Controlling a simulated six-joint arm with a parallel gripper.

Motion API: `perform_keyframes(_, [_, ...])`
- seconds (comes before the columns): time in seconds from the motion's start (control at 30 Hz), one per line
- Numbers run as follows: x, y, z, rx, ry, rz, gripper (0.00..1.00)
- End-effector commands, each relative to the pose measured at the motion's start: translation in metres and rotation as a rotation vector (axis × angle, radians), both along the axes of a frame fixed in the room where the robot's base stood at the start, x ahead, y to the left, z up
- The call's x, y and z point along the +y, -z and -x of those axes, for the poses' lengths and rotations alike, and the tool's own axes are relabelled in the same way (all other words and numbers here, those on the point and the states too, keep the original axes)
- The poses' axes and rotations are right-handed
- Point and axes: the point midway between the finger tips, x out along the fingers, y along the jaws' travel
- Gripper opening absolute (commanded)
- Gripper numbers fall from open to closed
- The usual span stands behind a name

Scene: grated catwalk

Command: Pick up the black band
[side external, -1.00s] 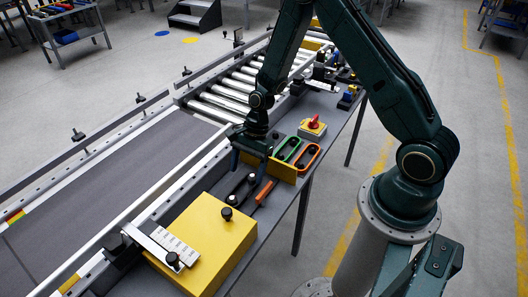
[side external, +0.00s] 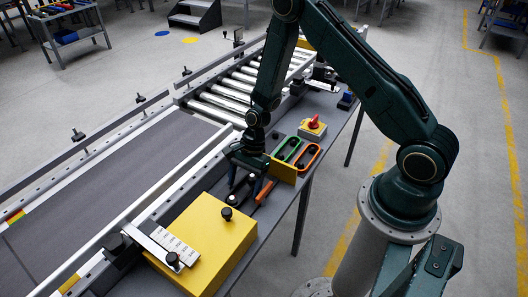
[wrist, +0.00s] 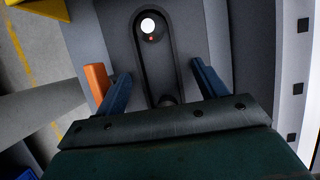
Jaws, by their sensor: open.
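The black band (wrist: 140,66) shows in the wrist view as a long narrow loop around two pegs. The far peg (wrist: 148,27) has a bright white top with a small red dot. The near peg sits close to my gripper's edge. In the side view the band (side external: 238,193) lies on the grey bench, partly hidden by my gripper (side external: 246,181). My gripper is open in the wrist view (wrist: 161,77), with one blue finger on each side of the band. Neither finger clearly touches it.
An orange-handled item (side external: 265,190) lies just right of my gripper. A yellow plate (side external: 283,171), a green loop (side external: 288,149) and an orange loop (side external: 308,155) are behind it. A yellow box (side external: 208,240) stands in front. A conveyor (side external: 120,185) runs along the left.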

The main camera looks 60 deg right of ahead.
Motion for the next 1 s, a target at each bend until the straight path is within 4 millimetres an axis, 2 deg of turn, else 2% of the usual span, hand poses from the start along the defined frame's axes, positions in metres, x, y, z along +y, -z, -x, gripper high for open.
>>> perform_keyframes(0.07, [0.0,0.0,0.0,0.0,0.0,0.0,0.71])
perform_keyframes(0.3, [0.0,0.0,0.0,0.0,0.0,0.0,0.26])
perform_keyframes(0.33, [0.0,0.0,0.0,0.0,0.0,0.0,0.23])
perform_keyframes(0.73, [0.0,-0.003,0.0,-0.001,0.0,0.0,0.23])
perform_keyframes(1.0, [0.0,-0.02,-0.001,-0.003,0.001,0.0,0.23])
